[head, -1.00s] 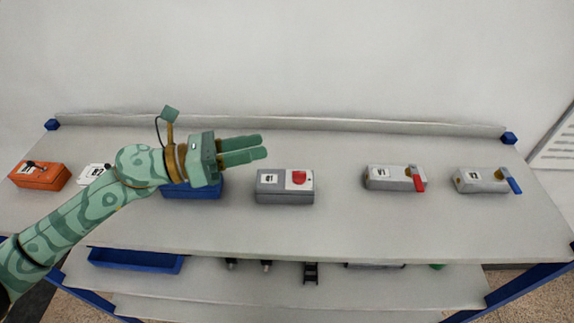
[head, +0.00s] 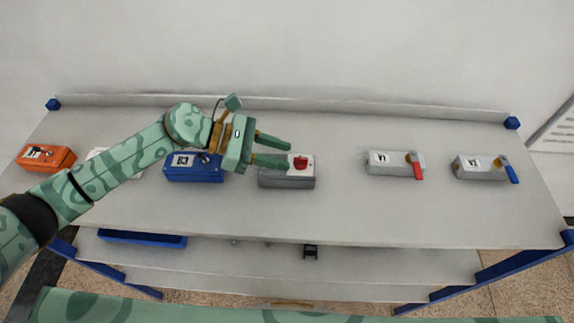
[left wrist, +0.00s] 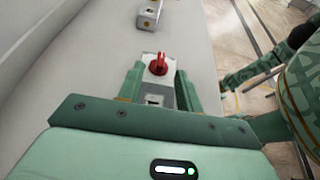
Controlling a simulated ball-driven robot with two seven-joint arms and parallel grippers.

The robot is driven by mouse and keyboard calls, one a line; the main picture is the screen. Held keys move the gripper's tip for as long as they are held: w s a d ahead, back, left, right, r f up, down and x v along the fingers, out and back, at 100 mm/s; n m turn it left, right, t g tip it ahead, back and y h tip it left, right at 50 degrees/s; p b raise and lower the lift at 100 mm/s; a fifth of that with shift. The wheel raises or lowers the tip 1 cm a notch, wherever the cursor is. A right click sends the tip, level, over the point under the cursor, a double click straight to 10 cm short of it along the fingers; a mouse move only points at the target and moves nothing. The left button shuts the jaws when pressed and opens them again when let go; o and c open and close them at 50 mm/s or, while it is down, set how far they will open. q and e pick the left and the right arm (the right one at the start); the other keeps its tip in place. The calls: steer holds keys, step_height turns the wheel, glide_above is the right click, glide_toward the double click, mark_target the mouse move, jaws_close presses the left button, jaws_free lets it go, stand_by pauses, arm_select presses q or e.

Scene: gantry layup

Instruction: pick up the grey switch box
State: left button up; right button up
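The grey switch box (head: 288,181) has a white label and a red knob on top and stands on the upper shelf. My left gripper (head: 288,153) is open. In the head view its two fingers show apart, above and over the left part of the box. In the left wrist view the switch box (left wrist: 160,75) lies between the two open fingers, red knob uppermost; I cannot tell whether they touch it. My right arm shows at the right of the left wrist view, its end small and partly hidden.
A blue box (head: 195,170) stands close left of the grey one, partly behind my gripper. An orange box (head: 46,158) is at far left. Grey boxes with a red lever (head: 392,163) and a blue lever (head: 480,168) stand right. Bare shelf (head: 335,215) lies in front.

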mark_target(298, 158)
arm_select(q)
steer(key=x, duration=0.1)
steer(key=p+x, duration=0.2)
steer(key=x, duration=0.1)
steer(key=shift+d+r, duration=0.15)
steer(key=shift+r, duration=0.1)
steer(key=shift+d+f, duration=0.25)
steer(key=shift+d, duration=0.1)
steer(key=shift+a, duration=0.15)
steer(key=c, duration=0.7)
jaws_close()
steer(key=shift+r, duration=0.1)
